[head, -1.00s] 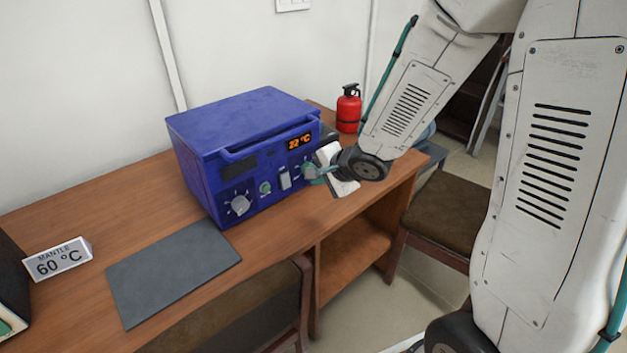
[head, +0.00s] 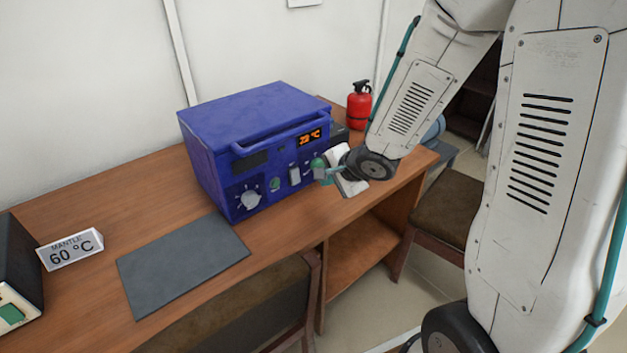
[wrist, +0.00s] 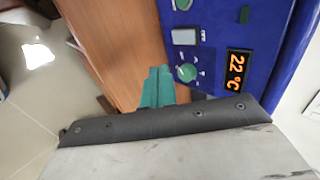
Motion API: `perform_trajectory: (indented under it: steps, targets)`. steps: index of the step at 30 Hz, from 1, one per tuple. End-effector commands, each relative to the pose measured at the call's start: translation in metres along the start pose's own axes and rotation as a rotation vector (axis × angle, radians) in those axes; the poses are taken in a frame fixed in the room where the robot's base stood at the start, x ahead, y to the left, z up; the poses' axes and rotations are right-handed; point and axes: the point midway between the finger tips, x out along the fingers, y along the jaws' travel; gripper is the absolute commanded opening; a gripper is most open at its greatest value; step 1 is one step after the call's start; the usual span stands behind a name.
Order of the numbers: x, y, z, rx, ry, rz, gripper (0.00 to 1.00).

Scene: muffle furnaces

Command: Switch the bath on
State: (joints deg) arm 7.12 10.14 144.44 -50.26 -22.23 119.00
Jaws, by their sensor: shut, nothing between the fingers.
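The blue box-shaped unit (head: 255,112) stands on the wooden desk, with an orange display (head: 309,136) reading 22 °C. Its front carries a pale rocker switch (head: 295,176), with a label that seems to read OFF beside it in the wrist view (wrist: 183,37). A green knob (wrist: 187,72) sits near the display. My gripper (head: 325,176) is in front of the panel's right end. Its teal fingers (wrist: 157,88) are shut and empty, beside the green knob in the wrist view. I cannot tell whether they touch the panel. My wrist hides part of the desk behind.
A grey mat (head: 182,265) lies in front of the unit. A "MANTLE 60 °C" sign (head: 70,250) and a dark device (head: 18,262) are at left. A red extinguisher (head: 359,108) stands behind my arm. Chairs (head: 450,205) stand by the desk.

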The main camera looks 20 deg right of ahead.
Motion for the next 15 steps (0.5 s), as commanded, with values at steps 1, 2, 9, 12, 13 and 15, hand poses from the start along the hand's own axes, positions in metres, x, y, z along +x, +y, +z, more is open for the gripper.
perform_trajectory:
  steps: [1, 2, 9, 12, 13, 15]
  targets:
    - [0.006, 0.001, 0.0, 0.001, -0.002, 0.003, 0.0]
    - [0.009, 0.001, 0.0, 0.001, -0.002, 0.004, 0.0]
    - [0.051, 0.002, -0.001, 0.003, 0.0, 0.005, 0.0]
    - [0.069, 0.002, -0.001, 0.002, 0.0, 0.004, 0.0]
    - [0.075, 0.002, -0.001, 0.003, 0.0, 0.004, 0.0]
    - [0.088, 0.002, -0.002, 0.003, 0.001, 0.004, 0.0]
